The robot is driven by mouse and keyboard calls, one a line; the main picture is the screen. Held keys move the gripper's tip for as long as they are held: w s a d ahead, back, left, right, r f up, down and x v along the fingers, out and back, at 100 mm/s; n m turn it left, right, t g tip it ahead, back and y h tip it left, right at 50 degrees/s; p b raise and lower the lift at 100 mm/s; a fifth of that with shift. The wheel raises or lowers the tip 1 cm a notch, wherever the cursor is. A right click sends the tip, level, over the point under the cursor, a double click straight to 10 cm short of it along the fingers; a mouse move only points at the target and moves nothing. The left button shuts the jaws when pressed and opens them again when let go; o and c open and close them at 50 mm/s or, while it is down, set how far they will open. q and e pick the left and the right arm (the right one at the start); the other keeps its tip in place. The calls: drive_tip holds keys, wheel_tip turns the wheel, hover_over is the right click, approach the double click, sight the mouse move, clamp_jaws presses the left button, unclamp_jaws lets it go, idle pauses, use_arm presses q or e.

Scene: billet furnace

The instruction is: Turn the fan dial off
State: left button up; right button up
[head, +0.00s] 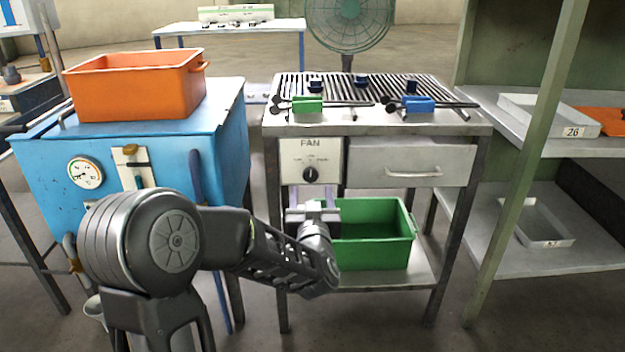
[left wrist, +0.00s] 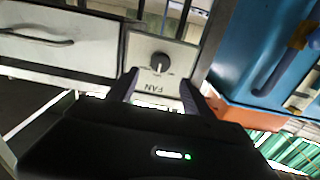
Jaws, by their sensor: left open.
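The fan dial (head: 310,174) is a black round knob on a white panel (head: 327,148) marked FAN, at the left of the grill table's front. The small setting words around it are too small to read. In the left wrist view the dial (left wrist: 160,62) appears upside down, its pale mark towards the FAN lettering. My left gripper (head: 312,198) is just below and in front of the dial. Its two fingers (left wrist: 160,84) are open, with nothing between them, and apart from the dial. My right gripper is out of view.
A drawer (head: 410,165) with a handle is right of the panel. A green bin (head: 375,250) stands on the shelf below. A blue furnace (head: 222,135) with an orange bin (head: 137,92) is at left. A fan (head: 349,22) stands behind the table.

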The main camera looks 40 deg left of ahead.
sight(311, 175)
use_arm(q)
drive_tip(key=b+x, duration=0.1)
drive_tip(key=x, duration=0.6)
drive_tip(key=shift+w+a, duration=0.25)
clamp_jaws()
idle(0.4)
